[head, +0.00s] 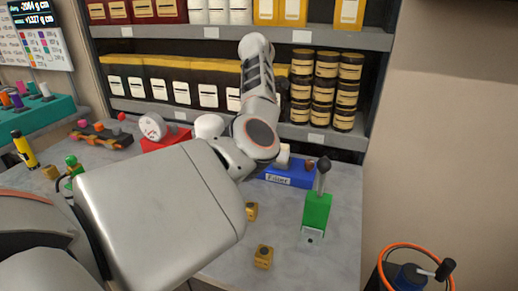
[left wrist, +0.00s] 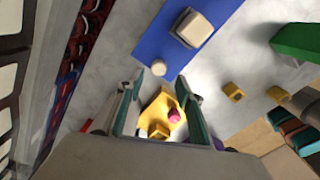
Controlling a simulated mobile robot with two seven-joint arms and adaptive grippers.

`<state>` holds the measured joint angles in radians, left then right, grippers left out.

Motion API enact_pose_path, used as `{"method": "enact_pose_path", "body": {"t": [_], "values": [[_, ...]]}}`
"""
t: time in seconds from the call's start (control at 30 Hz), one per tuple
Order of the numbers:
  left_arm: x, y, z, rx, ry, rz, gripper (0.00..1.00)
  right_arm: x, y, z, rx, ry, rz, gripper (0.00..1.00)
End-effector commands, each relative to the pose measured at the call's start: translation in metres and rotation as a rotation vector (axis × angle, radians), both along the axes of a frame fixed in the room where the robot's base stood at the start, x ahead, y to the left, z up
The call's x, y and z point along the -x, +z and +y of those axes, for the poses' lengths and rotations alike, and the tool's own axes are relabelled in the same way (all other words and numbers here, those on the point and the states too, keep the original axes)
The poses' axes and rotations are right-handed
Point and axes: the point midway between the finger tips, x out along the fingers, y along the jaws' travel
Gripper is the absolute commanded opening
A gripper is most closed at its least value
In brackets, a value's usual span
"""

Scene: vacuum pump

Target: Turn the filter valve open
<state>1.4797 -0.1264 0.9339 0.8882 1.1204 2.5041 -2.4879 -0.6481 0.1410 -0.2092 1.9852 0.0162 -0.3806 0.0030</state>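A blue base labelled "Filter" (head: 290,178) stands on the bench right of my raised arm in the head view, partly hidden by the arm. A white part (head: 284,157) and a small reddish-brown knob (head: 309,165) show on it. A yellow part (left wrist: 158,110) with a pink knob (left wrist: 174,115) shows between the fingers; I see no contact. The head view does not show the left gripper's fingertips.
Small yellow blocks (head: 263,257) lie on the bench (head: 338,240). A gauge (head: 152,127) on a red base stands left of my arm. Shelves with jars (head: 324,92) rise behind.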

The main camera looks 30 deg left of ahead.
Motion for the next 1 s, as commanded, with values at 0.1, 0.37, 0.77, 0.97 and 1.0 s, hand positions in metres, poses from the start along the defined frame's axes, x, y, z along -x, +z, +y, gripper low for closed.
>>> {"method": "enact_pose_path", "body": {"t": [0.1,0.37,0.77,0.97,1.0], "values": [[0.0,-0.027,0.0,-0.002,0.001,0.007,0.36,0.003,-0.01,-0.003,0.009,0.001,0.009,0.4],[0.0,-0.053,0.0,-0.003,0.001,0.004,0.36,-0.009,-0.007,-0.008,0.022,-0.003,-0.018,0.4],[0.0,-0.054,0.001,-0.003,0.001,0.001,0.23,-0.015,-0.003,-0.007,0.022,-0.001,-0.03,0.4],[0.0,-0.055,0.001,-0.004,0.001,0.002,0.0,-0.011,-0.005,-0.005,0.018,0.001,-0.022,0.4],[0.0,-0.055,0.001,-0.004,0.001,0.002,0.0,-0.01,-0.006,-0.005,0.018,0.002,-0.02,0.4]]}}
